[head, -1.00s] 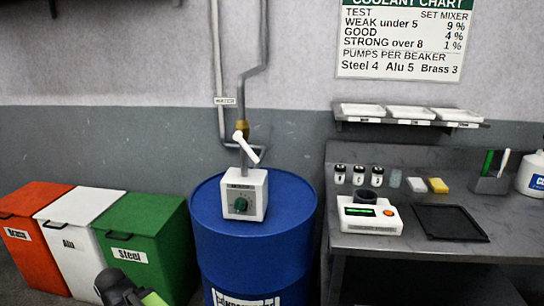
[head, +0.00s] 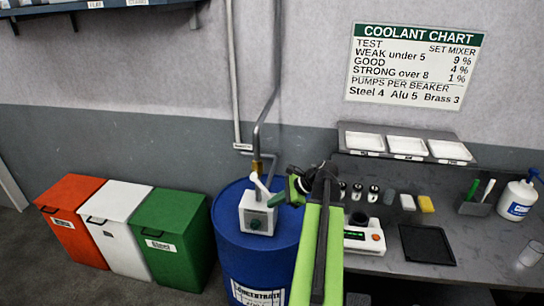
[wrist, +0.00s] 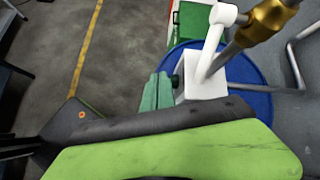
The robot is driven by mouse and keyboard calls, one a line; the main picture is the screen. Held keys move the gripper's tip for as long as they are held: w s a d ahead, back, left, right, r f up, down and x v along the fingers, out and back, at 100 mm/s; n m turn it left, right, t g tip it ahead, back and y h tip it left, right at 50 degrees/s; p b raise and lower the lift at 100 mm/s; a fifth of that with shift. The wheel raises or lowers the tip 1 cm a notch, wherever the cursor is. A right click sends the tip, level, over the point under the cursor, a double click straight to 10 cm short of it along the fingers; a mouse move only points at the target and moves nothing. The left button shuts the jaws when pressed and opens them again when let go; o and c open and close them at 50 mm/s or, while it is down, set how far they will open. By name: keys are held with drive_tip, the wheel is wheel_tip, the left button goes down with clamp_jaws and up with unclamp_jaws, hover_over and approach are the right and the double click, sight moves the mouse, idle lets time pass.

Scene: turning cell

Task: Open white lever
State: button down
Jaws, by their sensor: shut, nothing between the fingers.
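The white lever (head: 262,186) sits on the pipe above the white mixer box (head: 257,212), slanting down to the right. In the wrist view the lever (wrist: 213,42) shows large beside a brass fitting (wrist: 268,17). My gripper (head: 276,200) is just right of the lever and box in the head view. Its teal fingers (wrist: 157,92) are shut and empty, left of the white box (wrist: 205,85) in the wrist view. I cannot tell whether the fingers touch the lever or box.
The box stands on a blue drum (head: 240,265). Red (head: 70,215), white (head: 118,225) and green (head: 172,235) bins stand to the left. A grey workbench (head: 490,245) with a black tray (head: 427,245) is on the right. Pipes (head: 232,80) run up the wall.

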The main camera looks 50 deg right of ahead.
drive_tip(key=s+d+r+m+t+h+p, duration=0.1)
drive_tip(key=s+d+r+m+t+p, duration=0.1)
drive_tip(key=s+d+r+m+p, duration=0.5)
drive_tip(key=n+b, duration=0.2)
drive_tip(key=b, duration=1)
approach(267, 191)
drive_tip(key=x, duration=0.6)
drive_tip(key=shift+w+a+f, duration=0.1)
drive_tip(key=shift+w+f, duration=0.05)
drive_tip(key=shift+w, duration=0.2)
